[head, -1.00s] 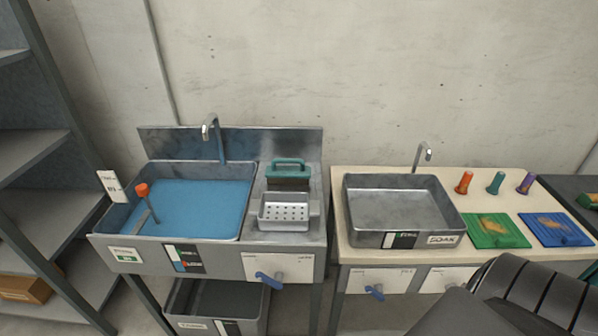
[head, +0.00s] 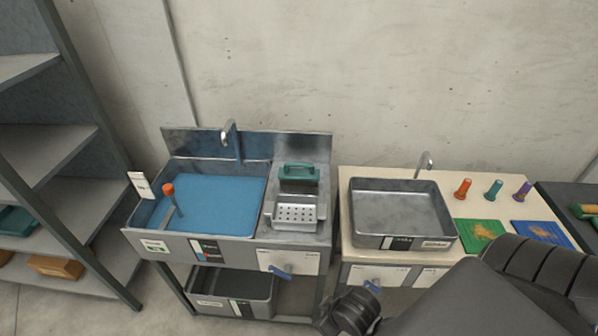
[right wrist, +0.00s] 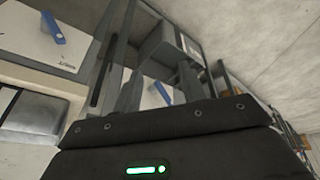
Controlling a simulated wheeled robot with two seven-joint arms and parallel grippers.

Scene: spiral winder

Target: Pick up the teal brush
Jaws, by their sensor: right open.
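The teal brush (head: 299,173) has a block body with a loop handle on top. It sits at the back of the metal drainboard, right of the blue-filled basin, behind a perforated metal tray (head: 296,213). My right arm comes in from the lower right in the head view, well short of the brush; its fingertips are not clear there. In the right wrist view my right gripper (right wrist: 160,85) has its two fingers apart with nothing between them, and the brush is not seen. My left gripper is not in view.
The blue-filled basin (head: 214,205) holds an orange-topped tool (head: 169,192). An empty metal basin (head: 401,211) stands on the cream counter (head: 470,170) to the right, with orange, teal (head: 493,190) and purple pegs beyond it. A faucet (head: 230,135) rises behind the blue basin. Grey shelves stand at left.

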